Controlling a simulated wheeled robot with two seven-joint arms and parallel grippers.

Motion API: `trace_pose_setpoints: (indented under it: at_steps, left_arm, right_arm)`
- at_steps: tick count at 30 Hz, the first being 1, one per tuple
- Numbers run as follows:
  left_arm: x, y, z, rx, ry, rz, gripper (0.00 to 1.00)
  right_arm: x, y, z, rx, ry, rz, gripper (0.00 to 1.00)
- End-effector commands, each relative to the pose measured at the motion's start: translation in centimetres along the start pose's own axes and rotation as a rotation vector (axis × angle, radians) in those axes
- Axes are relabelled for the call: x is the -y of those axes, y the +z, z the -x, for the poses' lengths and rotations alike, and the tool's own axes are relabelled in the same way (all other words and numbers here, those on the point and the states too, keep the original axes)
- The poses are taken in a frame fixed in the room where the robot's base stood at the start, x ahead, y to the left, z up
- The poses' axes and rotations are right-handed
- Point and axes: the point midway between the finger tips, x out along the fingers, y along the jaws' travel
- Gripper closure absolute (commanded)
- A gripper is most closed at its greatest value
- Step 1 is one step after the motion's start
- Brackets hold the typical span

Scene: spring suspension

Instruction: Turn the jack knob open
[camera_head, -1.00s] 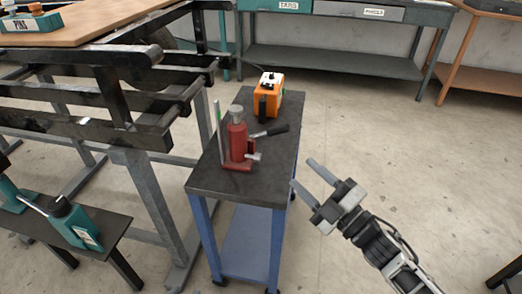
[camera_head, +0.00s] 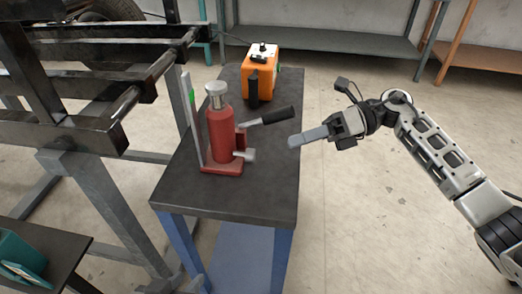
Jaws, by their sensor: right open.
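The red bottle jack (camera_head: 221,138) stands upright on the dark top of a small blue-legged cart (camera_head: 190,195). Its small grey knob (camera_head: 245,155) sticks out to the right near the base. A lever with a black grip (camera_head: 270,116) points right and up above the knob. My right gripper (camera_head: 300,139) is at the right edge of the cart, to the right of the knob and apart from the jack. Its fingers point left and overlap in this view; it is open and empty. My left gripper is not in view.
An orange box with a black handle (camera_head: 260,75) stands behind the jack on the cart. A tall thin grey upright (camera_head: 191,118) rises at the jack's left. A black metal frame (camera_head: 70,125) stands close to the left of the cart. Floor to the right is clear.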

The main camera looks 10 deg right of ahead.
Motion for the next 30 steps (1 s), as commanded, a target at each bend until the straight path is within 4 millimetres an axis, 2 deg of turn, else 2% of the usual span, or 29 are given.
trace_pose_setpoints:
  at_steps: [1, 6, 12, 18, 25, 26, 30]
  left_arm:
    - [0.0, 0.0, 0.0, 0.0, 0.0, 0.0, 0.67]
    - [0.0, 0.0, 0.0, 0.0, 0.0, 0.0, 0.67]
    - [0.0, 0.1, -0.1, 0.002, 0.0, 0.0, 0.67]
    - [0.0, 0.1, -0.1, 0.003, 0.001, 0.0, 0.67]
    - [0.0, 0.2, -0.1, 0.004, 0.001, 0.0, 0.67]
    - [0.0, 0.2, -0.1, 0.004, 0.001, 0.001, 0.67]
    - [0.0, 0.2, -0.1, 0.004, 0.001, 0.0, 0.67]
  right_arm:
    - [-0.1, 0.0, -1.2, 0.0, 0.006, 0.001, 0.53]
    - [-0.1, 0.0, -4.8, 0.001, 0.005, -0.001, 0.53]
    - [0.0, 0.0, -7.5, 0.001, 0.004, -0.001, 0.53]
    - [0.0, 0.0, -8.4, 0.002, 0.001, -0.001, 0.53]
    - [0.0, 0.0, -8.5, 0.002, 0.001, -0.001, 0.53]
    - [0.0, 0.0, -8.4, 0.002, 0.001, -0.001, 0.59]
    - [0.0, 0.0, -8.4, 0.002, 0.001, -0.001, 0.98]
